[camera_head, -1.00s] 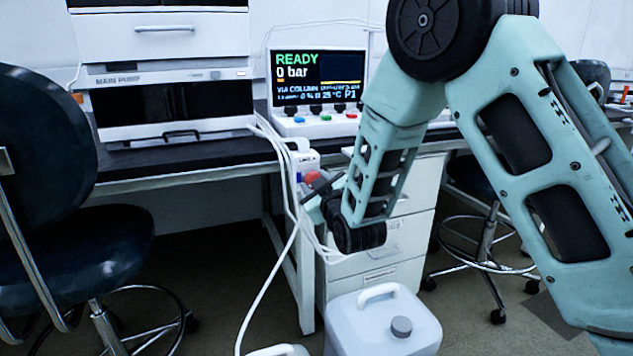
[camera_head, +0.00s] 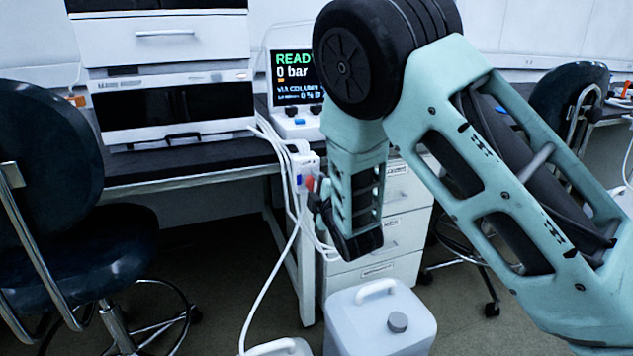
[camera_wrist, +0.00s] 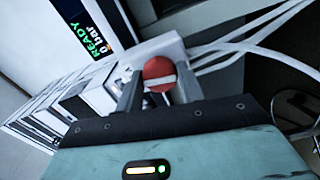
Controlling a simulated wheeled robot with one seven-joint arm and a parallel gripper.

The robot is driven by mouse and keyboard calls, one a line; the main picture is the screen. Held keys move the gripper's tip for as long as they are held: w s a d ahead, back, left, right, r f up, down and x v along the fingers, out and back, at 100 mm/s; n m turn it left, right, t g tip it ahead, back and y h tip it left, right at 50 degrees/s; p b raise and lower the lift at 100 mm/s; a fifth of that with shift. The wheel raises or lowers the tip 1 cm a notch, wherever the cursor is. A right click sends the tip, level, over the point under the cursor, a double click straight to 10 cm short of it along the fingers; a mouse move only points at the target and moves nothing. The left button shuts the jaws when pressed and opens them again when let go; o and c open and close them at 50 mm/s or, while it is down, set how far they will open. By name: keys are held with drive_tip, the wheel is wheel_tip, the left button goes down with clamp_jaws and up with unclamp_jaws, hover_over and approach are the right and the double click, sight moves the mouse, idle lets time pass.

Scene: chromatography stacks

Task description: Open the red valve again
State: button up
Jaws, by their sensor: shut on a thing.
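The red valve (camera_wrist: 158,72) is a round red knob with a pale bar across it, on a white block with white tubes. In the wrist view it sits between the two fingers of my gripper (camera_wrist: 160,92), which is shut on it. In the head view the red valve (camera_head: 310,183) shows as a small red spot at the bench's front edge, beside a blue part. My gripper (camera_head: 318,192) is at it, partly hidden by my arm. The display (camera_head: 292,75) reads READY and 0 bar.
White tubes (camera_head: 292,200) hang from the valve block to the floor. A white canister (camera_head: 378,325) stands below my arm. White drawers (camera_head: 400,210) are behind my arm. A dark chair (camera_head: 60,190) stands at the left. A white instrument stack (camera_head: 165,75) stands on the bench.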

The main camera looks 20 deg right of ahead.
drive_tip(key=shift+n+p, duration=0.4)
drive_tip(key=shift+n, duration=0.4)
drive_tip(key=shift+f, duration=0.1)
drive_tip(key=o, duration=1)
drive_tip(key=s+p, duration=1)
drive_tip(key=s, duration=0.7)
drive_tip(key=shift+s+d, duration=0.25)
